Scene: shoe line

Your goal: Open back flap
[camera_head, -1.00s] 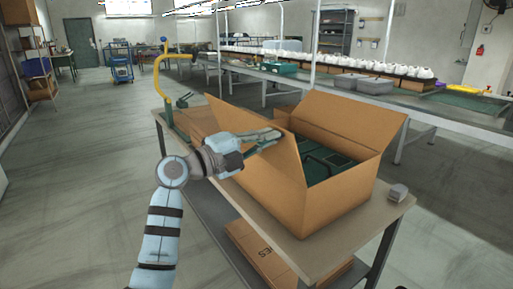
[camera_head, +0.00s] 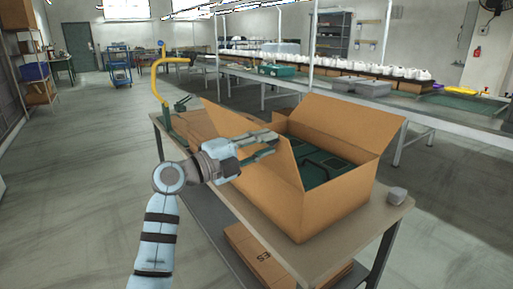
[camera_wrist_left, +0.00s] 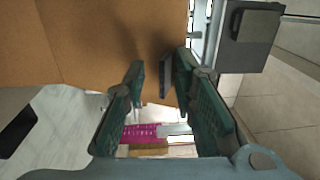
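An open brown cardboard box (camera_head: 325,207) stands on the table, with dark green items (camera_head: 325,165) inside. Its far flap (camera_head: 350,121) leans up and outward at the back right. The flap on the near left side (camera_head: 283,170) also stands up and tilts outward. My left gripper (camera_head: 273,145) is at this left flap's upper edge, with its fingers in front of part of it. In the left wrist view my gripper (camera_wrist_left: 160,80) has its two fingers apart, with brown cardboard (camera_wrist_left: 90,40) close beyond them. Contact cannot be told. My right gripper is out of view.
The table (camera_head: 335,250) has a small grey object (camera_head: 397,196) at its right corner and a yellow curved bar (camera_head: 157,80) at its far left end. Flat cardboard (camera_head: 255,255) lies on the lower shelf. A conveyor line with white shoes runs behind.

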